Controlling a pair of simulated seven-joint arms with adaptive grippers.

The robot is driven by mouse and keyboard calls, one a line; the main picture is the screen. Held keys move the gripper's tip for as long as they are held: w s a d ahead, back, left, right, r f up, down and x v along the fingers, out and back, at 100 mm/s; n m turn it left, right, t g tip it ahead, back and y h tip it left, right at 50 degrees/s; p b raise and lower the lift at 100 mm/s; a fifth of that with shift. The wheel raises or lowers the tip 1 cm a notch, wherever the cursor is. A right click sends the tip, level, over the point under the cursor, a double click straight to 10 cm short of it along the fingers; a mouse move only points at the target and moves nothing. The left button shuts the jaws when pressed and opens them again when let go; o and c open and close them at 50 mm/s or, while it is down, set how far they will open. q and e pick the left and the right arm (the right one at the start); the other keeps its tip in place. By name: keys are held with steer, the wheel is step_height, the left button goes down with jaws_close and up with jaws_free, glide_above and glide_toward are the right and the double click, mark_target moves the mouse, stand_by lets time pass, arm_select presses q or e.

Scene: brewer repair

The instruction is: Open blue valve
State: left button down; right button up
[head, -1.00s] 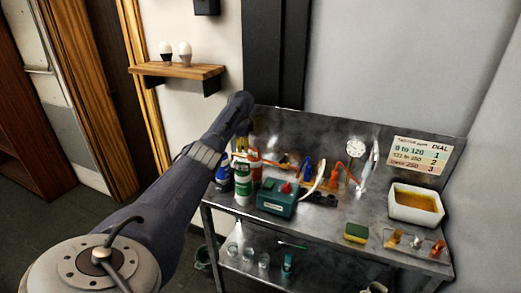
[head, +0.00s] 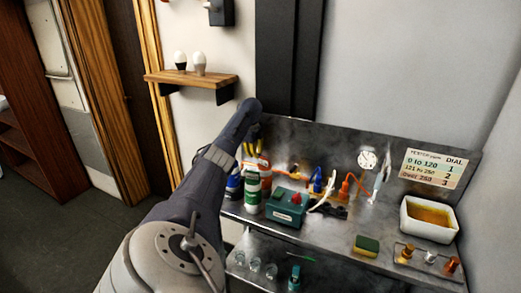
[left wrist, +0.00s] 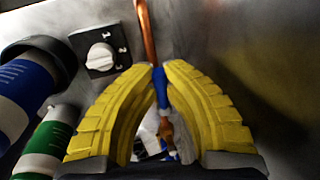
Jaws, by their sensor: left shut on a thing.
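In the left wrist view, the blue valve handle (left wrist: 161,88) sits between the tips of my left gripper (left wrist: 159,72), which has yellow ribbed fingers and is shut on it. A copper pipe (left wrist: 146,30) runs up from it. In the head view my left gripper (head: 254,147) is at the back left of the metal bench, mostly hidden by my arm. The valve in its grasp cannot be made out there. Other blue parts (head: 317,180) stand farther right, by the orange piping (head: 345,187). My right gripper is not in view.
A green-and-white can (head: 252,192) and a blue-and-white can (left wrist: 22,98) stand close to my left gripper. A numbered dial (left wrist: 101,54) is on the back panel. A green tester box (head: 286,208), sponge (head: 366,245) and white tub (head: 428,220) are on the bench (head: 335,237).

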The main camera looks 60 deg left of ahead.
arm_select(q)
steer(key=shift+f, duration=0.1)
steer(key=c, duration=1.7)
jaws_free()
steer(key=shift+w, duration=0.15)
steer(key=shift+c, duration=0.2)
step_height(320, 180, up, 12)
steer(key=s+d, duration=0.1)
steer(key=s, duration=0.1)
steer(key=shift+d, duration=0.15)
